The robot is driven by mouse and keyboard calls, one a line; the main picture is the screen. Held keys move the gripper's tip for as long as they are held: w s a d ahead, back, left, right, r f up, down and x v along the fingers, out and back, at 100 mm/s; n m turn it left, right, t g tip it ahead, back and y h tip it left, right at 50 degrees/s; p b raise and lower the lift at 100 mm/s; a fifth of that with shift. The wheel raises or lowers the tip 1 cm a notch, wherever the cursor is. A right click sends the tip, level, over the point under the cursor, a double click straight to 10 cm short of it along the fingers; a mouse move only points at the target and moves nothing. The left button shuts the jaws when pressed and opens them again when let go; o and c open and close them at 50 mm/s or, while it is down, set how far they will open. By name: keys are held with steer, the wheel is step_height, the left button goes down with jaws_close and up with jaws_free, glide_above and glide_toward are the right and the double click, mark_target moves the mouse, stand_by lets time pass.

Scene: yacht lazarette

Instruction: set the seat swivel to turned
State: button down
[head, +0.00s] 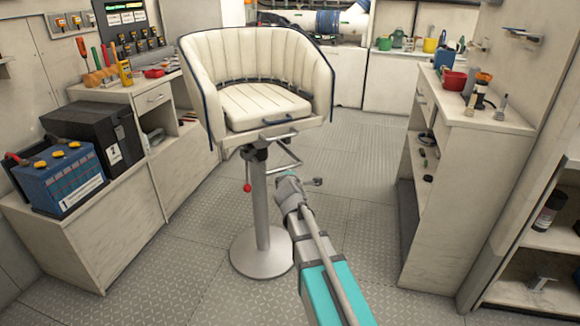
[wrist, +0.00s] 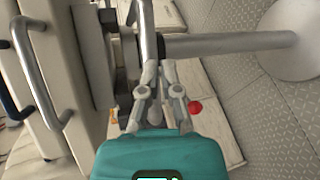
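The helm seat (head: 265,95) is cream with dark blue piping and stands upright on a silver pedestal (head: 262,205) with a round base. Metal loop bars (head: 290,160) hang under the seat's front edge. A red knob (head: 247,187) sits on a thin lever left of the pedestal; it also shows in the wrist view (wrist: 195,107). My gripper (head: 283,180) is under the seat's front, right of the pedestal. In the wrist view my fingertips (wrist: 160,68) are close together by the end of a metal bar (wrist: 147,30). I cannot tell if they hold it.
A bench at left carries a blue battery (head: 60,178), a black box (head: 98,130) and several tools. A counter at right (head: 490,120) holds a red cup (head: 455,80) and small items. Open shelves stand at the far right. The floor between seat and right counter is clear.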

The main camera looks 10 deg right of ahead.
steer(key=s+a+f+m+g+y, duration=0.1)
steer(key=s+f+m+g, duration=0.3)
steer(key=s, duration=0.5)
steer(key=s+a+f+m+g+y+b, duration=0.1)
steer(key=s+f+m+g, duration=0.4)
steer(key=s, duration=0.5)
steer(key=s+a+f+m+g+y+b, duration=0.1)
steer(key=s+f+m+g, duration=0.4)
steer(key=s, duration=0.5)
steer(key=f+m, duration=0.1)
steer(key=m, duration=0.1)
steer(key=shift+s+f+m, duration=0.15)
steer(key=shift+f+m, duration=0.15)
steer(key=shift+m, duration=0.1)
